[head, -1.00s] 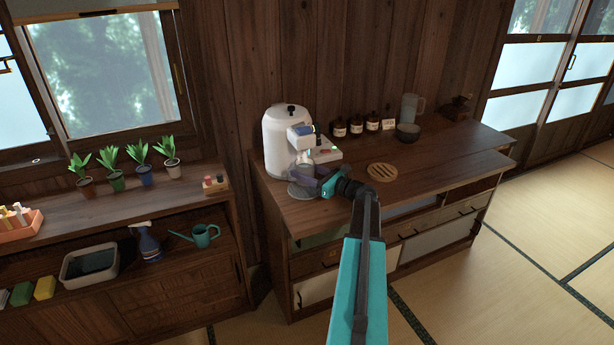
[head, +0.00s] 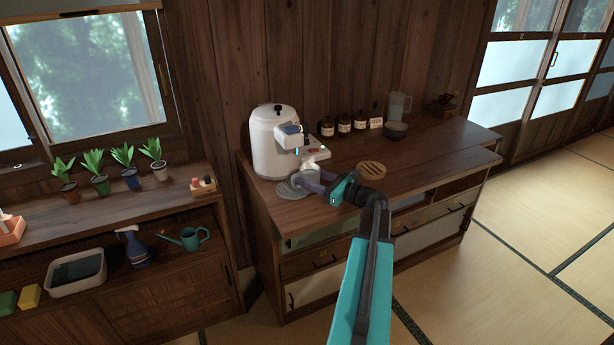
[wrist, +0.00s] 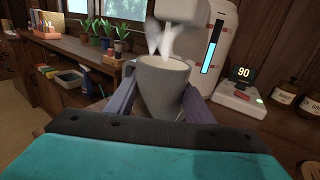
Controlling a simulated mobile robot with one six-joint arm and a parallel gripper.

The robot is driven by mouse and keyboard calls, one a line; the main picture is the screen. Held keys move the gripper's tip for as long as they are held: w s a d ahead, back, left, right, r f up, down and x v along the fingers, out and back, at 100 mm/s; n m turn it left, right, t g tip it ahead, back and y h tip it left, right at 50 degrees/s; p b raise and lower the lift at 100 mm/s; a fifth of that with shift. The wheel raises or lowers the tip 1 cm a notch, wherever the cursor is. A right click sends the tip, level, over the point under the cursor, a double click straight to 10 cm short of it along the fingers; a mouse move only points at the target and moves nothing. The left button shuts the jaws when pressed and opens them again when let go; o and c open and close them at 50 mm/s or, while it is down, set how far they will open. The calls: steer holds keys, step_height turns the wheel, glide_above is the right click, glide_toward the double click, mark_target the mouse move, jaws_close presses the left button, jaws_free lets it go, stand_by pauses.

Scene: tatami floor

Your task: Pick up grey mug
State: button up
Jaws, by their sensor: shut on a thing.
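The grey mug (wrist: 160,84) is upright between the two fingers of my gripper (wrist: 157,108) in the wrist view, and the gripper is shut on it. White steam rises from its mouth. In the head view the mug (head: 307,178) is small and partly hidden by my gripper (head: 322,186), at the front of the white coffee machine. The machine (head: 275,145) stands at the left end of the counter; in the wrist view its body (wrist: 213,45) is behind the mug. A round grey plate (head: 290,190) lies below the mug; I cannot tell whether they touch.
On the counter (head: 420,160) are a round wooden trivet (head: 371,170), a dark bowl (head: 395,131), several brown jars (head: 344,126) and a clear pitcher (head: 399,106). A display reading 90 (wrist: 243,73) is right of the mug. Potted plants (head: 123,166) line the left shelf.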

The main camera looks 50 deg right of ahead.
mark_target(314, 180)
steer(key=shift+s+a+r+b, duration=0.1)
steer(key=shift+s+r+b, duration=0.1)
steer(key=shift+s, duration=1.7)
steer(key=shift+s+a+r+b, duration=0.1)
steer(key=shift+s+r+b, duration=0.1)
steer(key=shift+s, duration=1.65)
steer(key=shift+s, duration=0.15)
